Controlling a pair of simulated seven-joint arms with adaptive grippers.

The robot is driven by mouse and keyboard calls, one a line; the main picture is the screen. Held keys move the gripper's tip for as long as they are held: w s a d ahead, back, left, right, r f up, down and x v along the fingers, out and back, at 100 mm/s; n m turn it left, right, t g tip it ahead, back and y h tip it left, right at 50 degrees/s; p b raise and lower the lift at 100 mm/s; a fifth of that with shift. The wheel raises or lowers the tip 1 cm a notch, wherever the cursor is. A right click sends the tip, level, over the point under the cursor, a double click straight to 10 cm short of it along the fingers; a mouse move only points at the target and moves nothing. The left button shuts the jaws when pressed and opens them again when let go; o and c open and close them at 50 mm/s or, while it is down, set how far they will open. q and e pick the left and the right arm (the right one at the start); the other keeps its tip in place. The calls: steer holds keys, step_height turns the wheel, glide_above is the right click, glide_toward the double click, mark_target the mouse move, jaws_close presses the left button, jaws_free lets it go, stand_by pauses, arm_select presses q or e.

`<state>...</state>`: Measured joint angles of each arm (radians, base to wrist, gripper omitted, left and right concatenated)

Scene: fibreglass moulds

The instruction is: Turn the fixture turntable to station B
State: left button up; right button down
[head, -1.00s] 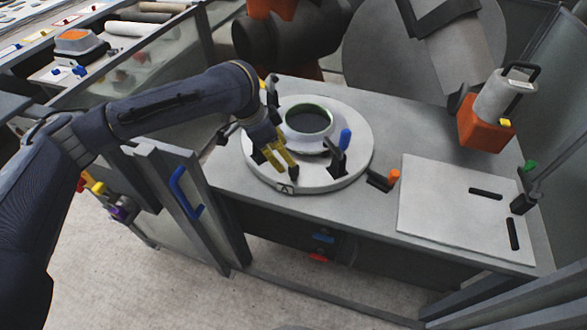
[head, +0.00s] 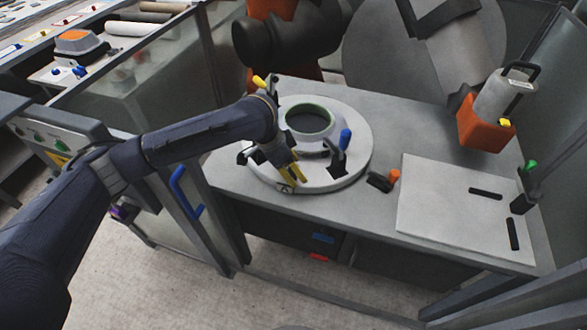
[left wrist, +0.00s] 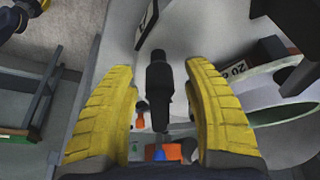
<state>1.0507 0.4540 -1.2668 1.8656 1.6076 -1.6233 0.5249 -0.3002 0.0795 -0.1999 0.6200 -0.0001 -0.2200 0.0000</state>
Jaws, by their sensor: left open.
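The fixture turntable (head: 352,178) is a pale round disc on the grey bench. A green-edged ring mould (head: 309,119) stands on it, held among black clamps; one has a blue handle (head: 345,138). A plate marked A (head: 285,187) is on the disc's front rim. My left gripper (head: 291,178), with yellow fingers, reaches down over the disc's front edge near that plate. In the left wrist view, the fingers (left wrist: 163,110) are apart, with a black upright peg (left wrist: 160,80) showing between them; contact cannot be told. My right gripper is not in view.
An orange-tipped black stop (head: 385,180) sits on the bench right of the disc. A flat pale plate (head: 440,210) lies farther right. A blue door handle (head: 185,192) is at the front left.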

arm_select(q)
steer(key=shift+o, duration=0.2)
jaws_close()
steer(key=shift+d, duration=0.1)
